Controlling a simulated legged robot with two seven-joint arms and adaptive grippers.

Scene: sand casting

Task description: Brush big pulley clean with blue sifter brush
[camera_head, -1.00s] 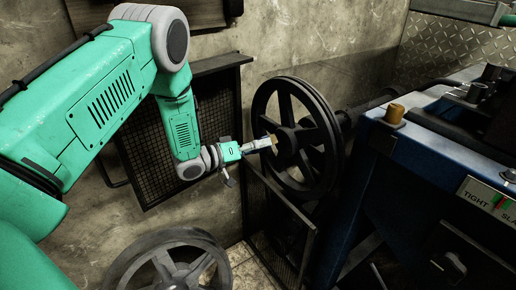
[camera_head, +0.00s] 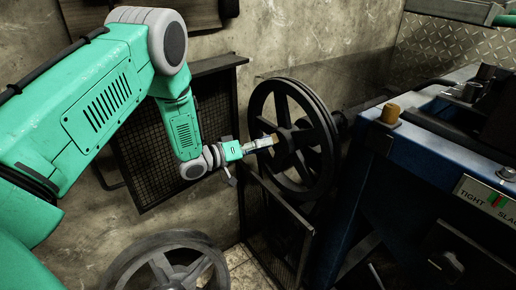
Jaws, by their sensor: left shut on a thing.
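The big pulley (camera_head: 325,133) is a dark spoked wheel mounted upright on a shaft at the left of the blue machine. My left gripper (camera_head: 245,148) is at the pulley's near left side, shut on a small brush (camera_head: 262,143). The brush has a pale body and a yellowish tip that points at the pulley's hub area. I cannot tell if the tip touches the pulley. The brush's blue colour hardly shows at this size. My right gripper is not in view.
A blue machine (camera_head: 408,148) with a "TIGHT" and "SLACK" label fills the right. A second spoked wheel (camera_head: 170,262) stands low at the front. Dark mesh panels (camera_head: 140,160) lean on the wall, and another mesh guard (camera_head: 280,240) stands below the pulley.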

